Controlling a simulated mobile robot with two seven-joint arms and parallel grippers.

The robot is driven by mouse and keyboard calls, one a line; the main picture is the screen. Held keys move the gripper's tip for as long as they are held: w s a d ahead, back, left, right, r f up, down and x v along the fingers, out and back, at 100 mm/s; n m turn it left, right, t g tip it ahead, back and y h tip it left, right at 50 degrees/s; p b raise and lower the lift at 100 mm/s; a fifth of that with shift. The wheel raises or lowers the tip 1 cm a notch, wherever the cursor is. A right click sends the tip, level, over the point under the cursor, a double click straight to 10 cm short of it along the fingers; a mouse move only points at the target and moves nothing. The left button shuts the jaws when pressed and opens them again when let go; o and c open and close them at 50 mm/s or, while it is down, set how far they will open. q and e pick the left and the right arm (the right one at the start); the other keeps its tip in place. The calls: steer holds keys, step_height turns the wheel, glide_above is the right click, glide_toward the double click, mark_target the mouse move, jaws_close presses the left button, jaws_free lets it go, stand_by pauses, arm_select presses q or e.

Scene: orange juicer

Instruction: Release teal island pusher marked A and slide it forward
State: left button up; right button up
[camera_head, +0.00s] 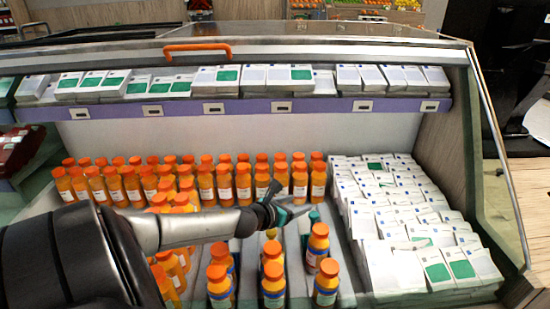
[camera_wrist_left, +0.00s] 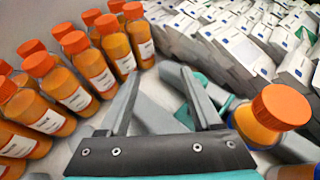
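My left gripper (camera_head: 300,209) reaches into the display case from the left, over the lane dividers behind the front bottles. In the left wrist view the two fingers of my left gripper (camera_wrist_left: 162,76) are spread apart, with no object clearly held between them. A teal piece (camera_head: 314,217) shows just right of the gripper, behind a front bottle. Teal also shows beside the right finger in the wrist view (camera_wrist_left: 217,93), partly hidden by that finger. I cannot read a letter A on it. My right gripper is not in view.
Orange juice bottles (camera_head: 243,184) stand in rows behind and left of the gripper. A front bottle (camera_head: 317,248) stands close to it, as the wrist view also shows (camera_wrist_left: 262,125). White cartons (camera_head: 390,210) fill the right side. A shelf (camera_head: 300,106) runs above.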

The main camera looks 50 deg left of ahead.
arm_select(q)
steer(key=shift+d+p+v, duration=0.15)
steer(key=shift+p+v, duration=0.8)
steer(key=shift+v, duration=1.7)
steer(key=shift+d+p+v, duration=0.15)
steer(key=shift+p+v, duration=0.75)
steer(key=shift+v, duration=1.7)
arm_select(e)
steer(key=s+d+f, duration=0.1)
steer(key=s+d, duration=0.3)
steer(key=s, duration=0.2)
steer(key=shift+s+f, duration=0.3)
steer(key=shift+f, duration=0.05)
steer(key=shift+d, duration=0.1)
steer(key=shift+r, duration=0.1)
